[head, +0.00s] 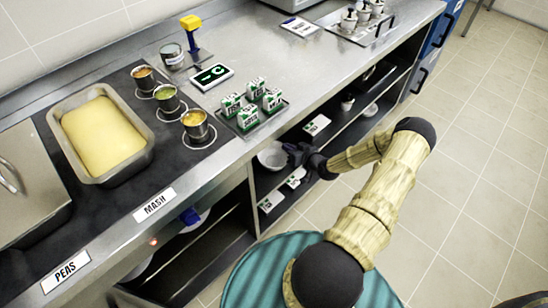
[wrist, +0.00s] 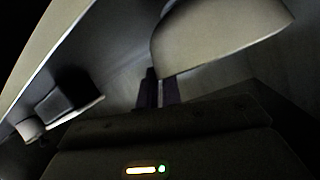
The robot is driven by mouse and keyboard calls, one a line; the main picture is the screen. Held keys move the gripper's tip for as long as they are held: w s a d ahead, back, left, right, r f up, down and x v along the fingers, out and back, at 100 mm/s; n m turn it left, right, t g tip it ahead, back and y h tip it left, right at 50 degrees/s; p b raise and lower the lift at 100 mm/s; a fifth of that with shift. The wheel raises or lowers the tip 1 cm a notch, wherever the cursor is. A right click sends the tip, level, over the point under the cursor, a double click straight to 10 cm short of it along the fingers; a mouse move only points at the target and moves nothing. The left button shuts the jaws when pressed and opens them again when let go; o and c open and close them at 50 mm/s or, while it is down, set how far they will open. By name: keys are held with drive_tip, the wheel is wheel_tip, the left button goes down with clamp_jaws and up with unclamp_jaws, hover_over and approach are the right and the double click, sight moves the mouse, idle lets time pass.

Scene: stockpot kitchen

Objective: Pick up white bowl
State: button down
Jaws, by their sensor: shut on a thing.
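The white bowl (head: 272,156) is at the open front of the shelves under the steel counter, tilted, in the head view. My gripper (head: 294,152) is at its right side, shut on its edge. In the wrist view a pale curved surface of the bowl (wrist: 220,35) fills the upper right. The dark fingers (wrist: 160,92) meet at its lower edge. The exact grip point is dark and partly hidden.
White cartons stand on a tray (head: 262,117) on the counter above. White boxes (head: 272,201) lie on the lower shelf, and another box (head: 316,124) and small bowls sit further right. The counter edge overhangs the shelves. Tiled floor is clear at right.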

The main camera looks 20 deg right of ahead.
wheel_tip(320, 180, up, 10)
drive_tip(key=p, duration=0.1)
idle(0.5)
drive_tip(key=shift+s+f, duration=0.1)
idle(0.4)
